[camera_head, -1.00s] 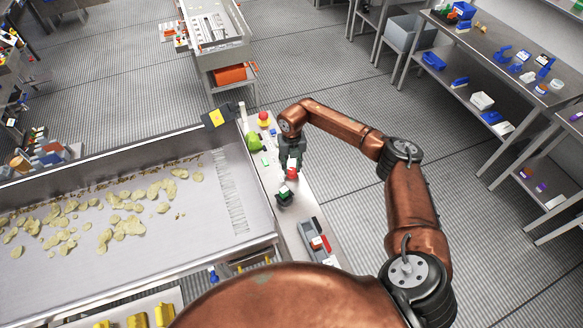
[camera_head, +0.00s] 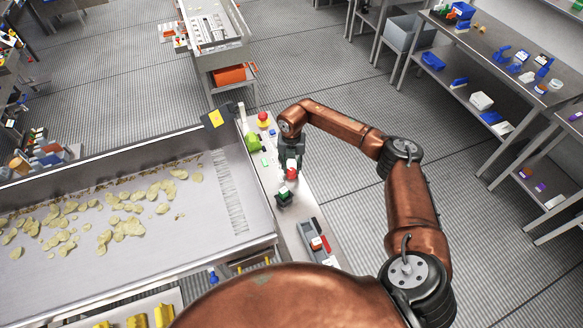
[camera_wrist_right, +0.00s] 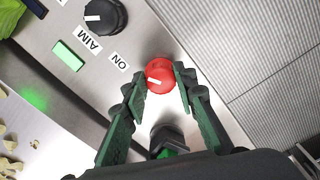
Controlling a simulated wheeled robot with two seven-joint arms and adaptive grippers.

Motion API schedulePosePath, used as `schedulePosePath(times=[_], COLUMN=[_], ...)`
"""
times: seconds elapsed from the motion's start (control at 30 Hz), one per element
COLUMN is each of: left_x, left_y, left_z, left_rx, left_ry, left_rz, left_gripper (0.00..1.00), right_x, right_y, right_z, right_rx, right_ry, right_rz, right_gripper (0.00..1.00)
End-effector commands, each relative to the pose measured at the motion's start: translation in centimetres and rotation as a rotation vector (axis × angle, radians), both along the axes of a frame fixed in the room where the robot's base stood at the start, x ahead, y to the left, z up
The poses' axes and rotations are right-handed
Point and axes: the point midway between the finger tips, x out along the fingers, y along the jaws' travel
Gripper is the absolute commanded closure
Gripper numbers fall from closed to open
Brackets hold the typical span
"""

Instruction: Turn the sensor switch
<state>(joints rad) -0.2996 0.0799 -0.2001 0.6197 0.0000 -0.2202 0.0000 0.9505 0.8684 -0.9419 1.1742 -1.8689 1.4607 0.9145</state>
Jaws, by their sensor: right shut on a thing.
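A red knob (camera_wrist_right: 159,75) with a white mark line stands on a light grey panel in the right wrist view. It also shows as a small red spot in the head view (camera_head: 292,174). My right gripper (camera_wrist_right: 160,80) has its green fingers on either side of the knob and is shut on it. In the head view the right gripper (camera_head: 290,168) points down onto the narrow panel beside the conveyor tray. A black knob (camera_wrist_right: 104,15) with a white mark sits further up the panel, near labels and a green button (camera_wrist_right: 68,56). My left gripper is out of view.
A wide metal tray (camera_head: 150,262) with scattered chips lies left of the panel. A dark knob with green (camera_head: 284,196) and a grey box with red and white parts (camera_head: 318,241) are close to the gripper. Shelves (camera_head: 500,75) stand at right, with open floor between.

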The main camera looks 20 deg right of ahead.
Motion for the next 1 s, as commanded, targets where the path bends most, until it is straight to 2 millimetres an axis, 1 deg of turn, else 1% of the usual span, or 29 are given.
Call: schedulePosePath(times=[0.03, 0.27, 0.53, 0.63, 0.77, 1.0], left_x=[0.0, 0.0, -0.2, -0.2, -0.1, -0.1], left_y=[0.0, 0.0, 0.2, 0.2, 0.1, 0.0], left_z=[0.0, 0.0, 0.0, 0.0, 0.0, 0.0], left_rx=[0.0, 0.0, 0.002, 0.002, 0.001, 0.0], left_ry=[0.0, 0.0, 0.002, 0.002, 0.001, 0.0], left_rz=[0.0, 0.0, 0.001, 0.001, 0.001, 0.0], left_gripper=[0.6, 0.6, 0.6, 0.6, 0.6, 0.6], right_x=[0.0, 0.0, 0.0, 0.1, 0.1, 0.1], right_y=[0.1, 0.1, 0.0, 0.0, -0.1, 0.0], right_z=[0.0, 0.0, 0.1, 0.6, 2.4, 7.5], right_rx=[0.002, 0.001, 0.001, 0.0, -0.001, 0.0], right_ry=[-0.001, 0.0, 0.0, -0.002, -0.003, -0.004], right_rz=[0.0, 0.0, 0.001, 0.001, 0.001, 0.001], right_gripper=[0.73, 0.57, 0.56, 0.56, 0.56, 0.56])
